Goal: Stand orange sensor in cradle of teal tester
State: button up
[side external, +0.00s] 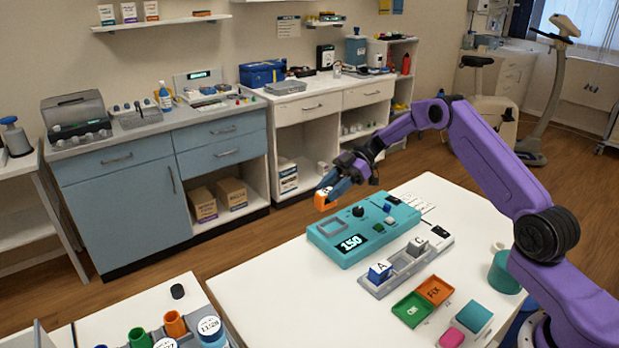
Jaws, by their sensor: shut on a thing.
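My gripper (331,188) is shut on the orange sensor (322,201), a small block with a white face. It holds the sensor in the air, to the upper left of the teal tester (345,252) in the picture. The tester lies on the white table with a display reading 150, a black knob and small green and blue parts on top. A grey square frame, which looks like the cradle (332,228), sits at the tester's left end and appears empty. The sensor is apart from the tester. Its exact height above the cradle is hard to tell.
A grey rack (373,287) holds a blue block marked A (380,272) and a grey block marked C (417,246). Near it lie a green OK tray (411,309), an orange FIX tray (434,291), a teal box (474,316) and a pink block (452,337). The table's left part is bare.

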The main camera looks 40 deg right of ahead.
jog(key=shift+s+d+f, duration=0.1)
jog(key=shift+d+f, duration=0.25)
jog(key=shift+f, duration=0.9)
jog(key=shift+s+d+f, duration=0.1)
jog(key=shift+d+f, duration=0.3)
jog(key=shift+f, duration=0.8)
jog(key=shift+s+d+f, duration=0.1)
jog(key=shift+d+f, duration=0.25)
jog(key=shift+f, duration=0.9)
jog(key=shift+f, duration=0.35)
jog(key=o, duration=1.3)
